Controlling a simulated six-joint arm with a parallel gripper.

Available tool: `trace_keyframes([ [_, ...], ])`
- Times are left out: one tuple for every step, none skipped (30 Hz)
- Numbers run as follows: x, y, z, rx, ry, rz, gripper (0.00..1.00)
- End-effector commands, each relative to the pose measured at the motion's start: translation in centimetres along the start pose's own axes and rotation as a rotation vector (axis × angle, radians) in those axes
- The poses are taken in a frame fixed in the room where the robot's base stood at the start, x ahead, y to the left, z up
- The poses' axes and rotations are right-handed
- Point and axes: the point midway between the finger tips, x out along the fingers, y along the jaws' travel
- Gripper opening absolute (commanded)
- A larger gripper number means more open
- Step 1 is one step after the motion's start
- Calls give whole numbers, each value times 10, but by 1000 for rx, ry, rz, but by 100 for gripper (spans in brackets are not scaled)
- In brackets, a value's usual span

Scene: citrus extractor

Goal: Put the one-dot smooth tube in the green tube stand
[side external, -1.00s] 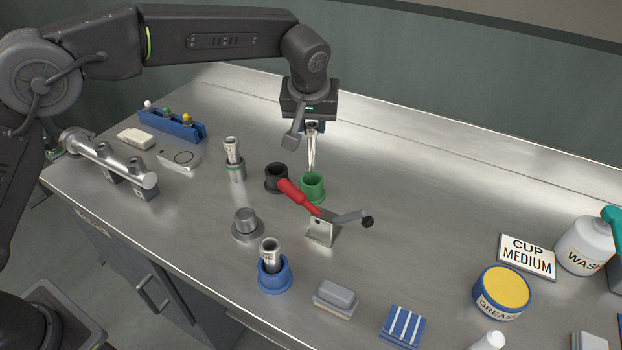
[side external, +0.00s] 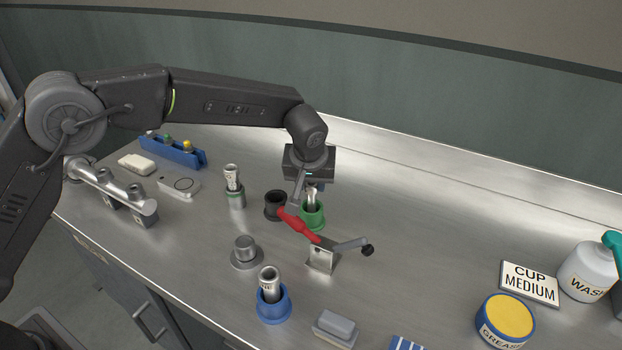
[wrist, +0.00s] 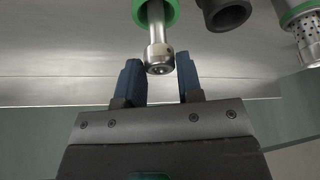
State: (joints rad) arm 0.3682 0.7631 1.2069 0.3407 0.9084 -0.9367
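A plain metal tube (wrist: 160,45) stands in the green tube stand (side external: 313,217), its lower part inside. The stand's rim also shows in the wrist view (wrist: 172,12). In the side view the tube is mostly hidden by my gripper (side external: 309,187). In the wrist view the blue fingers of my gripper (wrist: 160,75) sit on either side of the tube's top end, with a visible gap at the right finger, so it looks open. I cannot make out a dot marking clearly.
A black stand (side external: 274,205) is close beside the green one. A red-handled lever fixture (side external: 321,255) stands just in front. Another tube (side external: 269,281) is in the blue stand (side external: 273,308), and a perforated one (side external: 232,177) is at left.

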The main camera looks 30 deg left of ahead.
Motion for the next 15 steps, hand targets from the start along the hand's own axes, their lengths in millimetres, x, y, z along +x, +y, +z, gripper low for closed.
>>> trace_keyframes([
  [0,0,0,0,-1,-1,39],
  [0,0,0,0,-1,-1,41],
  [0,0,0,0,-1,-1,45],
  [0,0,0,0,-1,-1,48],
  [0,0,0,0,-1,-1,51],
  [0,0,0,0,-1,-1,55],
  [0,0,0,0,-1,-1,56],
  [0,0,0,0,-1,-1,56],
  [0,0,0,0,-1,-1,56],
  [0,0,0,0,-1,-1,56],
  [0,0,0,0,-1,-1,56],
  [0,0,0,0,-1,-1,56],
  [0,0,0,0,-1,-1,56],
  [-1,0,0,0,0,-1,56],
  [-3,0,-1,0,0,0,56],
])
